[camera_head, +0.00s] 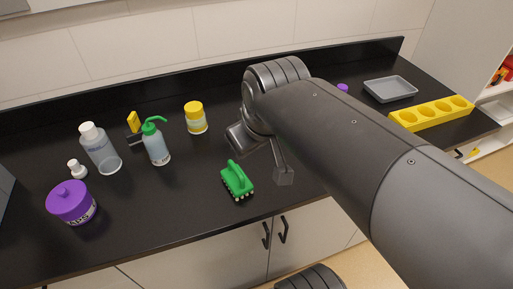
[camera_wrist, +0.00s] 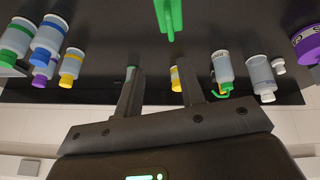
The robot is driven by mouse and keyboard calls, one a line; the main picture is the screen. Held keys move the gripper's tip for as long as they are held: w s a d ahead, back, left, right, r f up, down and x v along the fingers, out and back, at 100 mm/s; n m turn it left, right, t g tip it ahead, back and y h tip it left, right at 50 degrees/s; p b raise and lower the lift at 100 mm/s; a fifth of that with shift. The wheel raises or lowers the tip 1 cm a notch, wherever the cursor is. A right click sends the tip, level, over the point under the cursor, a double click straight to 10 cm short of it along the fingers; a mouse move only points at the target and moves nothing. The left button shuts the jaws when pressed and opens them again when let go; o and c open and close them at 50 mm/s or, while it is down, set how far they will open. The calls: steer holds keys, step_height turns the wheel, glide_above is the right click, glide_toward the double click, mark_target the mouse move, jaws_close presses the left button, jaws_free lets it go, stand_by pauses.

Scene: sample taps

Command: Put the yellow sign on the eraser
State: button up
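A small upright yellow piece (camera_head: 134,122), which looks like the yellow sign, stands at the back left of the black counter, behind the green-topped wash bottle. A dark block (camera_head: 135,140) is at its foot; I cannot tell whether this is the eraser or the sign's base. A green handled block (camera_head: 237,181) with a studded underside, possibly the eraser, lies near the front edge. It also shows at the top of the wrist view (camera_wrist: 168,18). My gripper (camera_wrist: 160,72) is open and empty, its fingers apart, to the right of the green block in the head view.
The wash bottle (camera_head: 156,145), clear bottle (camera_head: 102,150), small white-capped bottle (camera_head: 77,169) and purple jar (camera_head: 72,203) stand left. A yellow-lidded jar (camera_head: 195,118) stands behind. A grey tray (camera_head: 390,89) and yellow rack (camera_head: 432,114) are right. The front middle is clear around the green block.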

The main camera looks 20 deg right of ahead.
steer(key=shift+s+d+f+m, duration=0.25)
steer(key=shift+s+f+m, duration=0.45)
steer(key=shift+s, duration=0.25)
steer(key=shift+s+d+f+m, duration=0.2)
steer(key=shift+s+f+m, duration=0.3)
steer(key=shift+s+m, duration=0.35)
